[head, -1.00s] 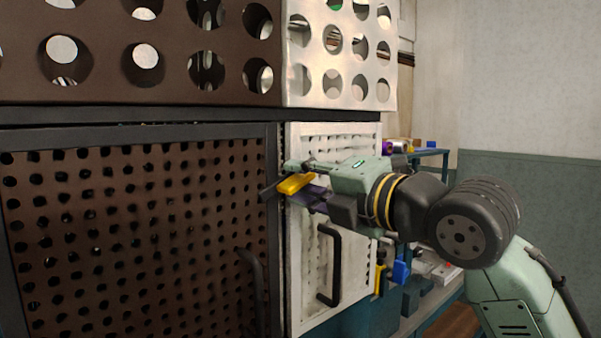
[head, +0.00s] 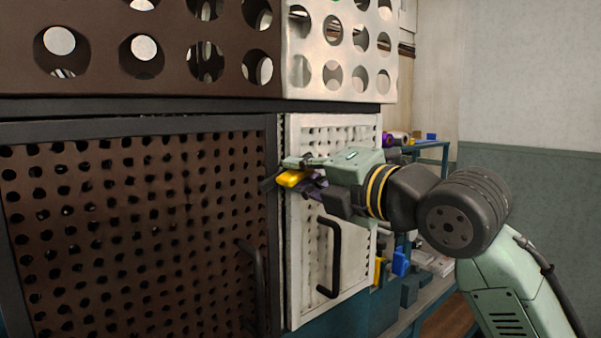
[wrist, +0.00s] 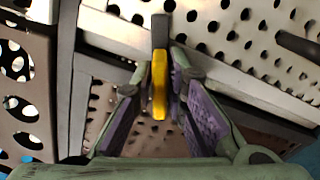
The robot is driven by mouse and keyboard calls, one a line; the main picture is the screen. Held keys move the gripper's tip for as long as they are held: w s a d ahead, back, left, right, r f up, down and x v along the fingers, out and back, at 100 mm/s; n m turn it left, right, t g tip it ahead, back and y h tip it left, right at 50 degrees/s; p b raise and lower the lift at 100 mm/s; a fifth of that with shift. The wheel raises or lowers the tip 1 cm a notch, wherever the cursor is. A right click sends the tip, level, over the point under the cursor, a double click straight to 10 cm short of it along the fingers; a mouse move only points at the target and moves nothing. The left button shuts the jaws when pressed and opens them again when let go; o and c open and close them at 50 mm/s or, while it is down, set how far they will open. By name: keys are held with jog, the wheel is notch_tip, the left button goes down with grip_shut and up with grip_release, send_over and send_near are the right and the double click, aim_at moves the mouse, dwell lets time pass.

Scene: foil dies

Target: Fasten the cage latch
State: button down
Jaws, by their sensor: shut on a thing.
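The cage has a brown perforated door (head: 140,230) at left and a white perforated door (head: 312,240) at right, each with a black bar handle. A yellow-and-black latch lever (head: 291,178) sits at the seam between the doors. My gripper (head: 303,180) reaches in from the right and is shut on the latch lever. In the wrist view, the yellow lever (wrist: 159,90) stands between my purple-padded fingers (wrist: 165,100). The fingers partly hide the latch's base and the catch, so I cannot tell how they engage.
A black handle (head: 330,258) projects from the white door just below my gripper. Perforated panels (head: 335,55) sit above the doors. A blue bench (head: 425,290) with small coloured items stands behind my arm at right.

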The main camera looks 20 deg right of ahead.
jog(key=shift+a+f+m+b, duration=0.1)
jog(key=shift+m+b, duration=0.2)
jog(key=shift+m, duration=0.2)
jog(key=m, duration=0.3)
jog(key=shift+m, duration=0.3)
jog(key=c, duration=1.7)
grip_release()
jog(key=shift+s+d, duration=0.1)
jog(key=shift+d, duration=0.1)
jog(key=v, duration=1.1)
jog(key=shift+s+d, duration=0.1)
jog(key=shift+s, duration=0.3)
